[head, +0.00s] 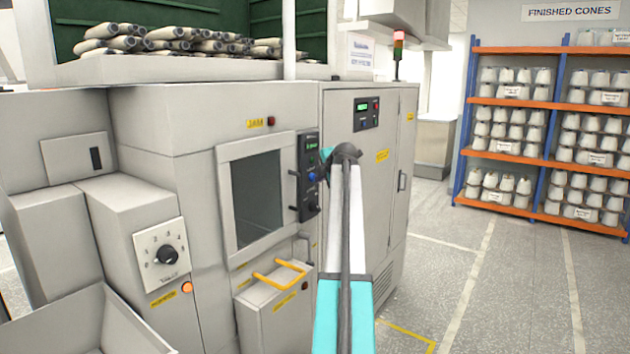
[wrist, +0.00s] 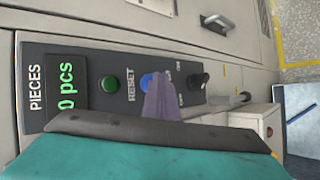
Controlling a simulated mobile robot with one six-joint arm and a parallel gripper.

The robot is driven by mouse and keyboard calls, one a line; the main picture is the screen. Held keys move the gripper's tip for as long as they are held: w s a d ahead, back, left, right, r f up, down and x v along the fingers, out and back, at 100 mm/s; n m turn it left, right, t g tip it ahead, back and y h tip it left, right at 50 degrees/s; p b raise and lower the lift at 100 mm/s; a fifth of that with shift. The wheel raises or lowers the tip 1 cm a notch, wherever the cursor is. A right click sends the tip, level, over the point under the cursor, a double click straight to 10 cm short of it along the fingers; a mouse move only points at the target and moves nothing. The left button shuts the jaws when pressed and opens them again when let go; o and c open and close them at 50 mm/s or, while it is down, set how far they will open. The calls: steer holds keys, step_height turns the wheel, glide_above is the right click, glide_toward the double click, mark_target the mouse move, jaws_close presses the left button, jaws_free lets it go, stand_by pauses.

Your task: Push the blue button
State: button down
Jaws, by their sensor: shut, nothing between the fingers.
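The blue button (wrist: 146,80) is on a dark control panel (wrist: 40,97), between a green button (wrist: 109,84) and a black knob (wrist: 199,81) in the wrist view. In the head view my gripper is mostly hidden behind my arm, close to the panel's right side.
A windowed door (head: 257,198) is left of the panel, and a grey cabinet (head: 376,200) stands to its right. A yellow handle (head: 279,272) sticks out below. A display reading 0 pcs (wrist: 68,82) is on the panel. The floor at right is clear up to the shelves (head: 548,130).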

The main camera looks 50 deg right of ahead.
steer(key=shift+s, duration=0.1)
stand_by(0.5)
steer(key=shift+s+b, duration=0.4)
steer(key=shift+s, duration=0.35)
steer(key=shift+s+a+b, duration=0.1)
steer(key=shift+s+b, duration=0.7)
steer(key=shift+s, duration=1.7)
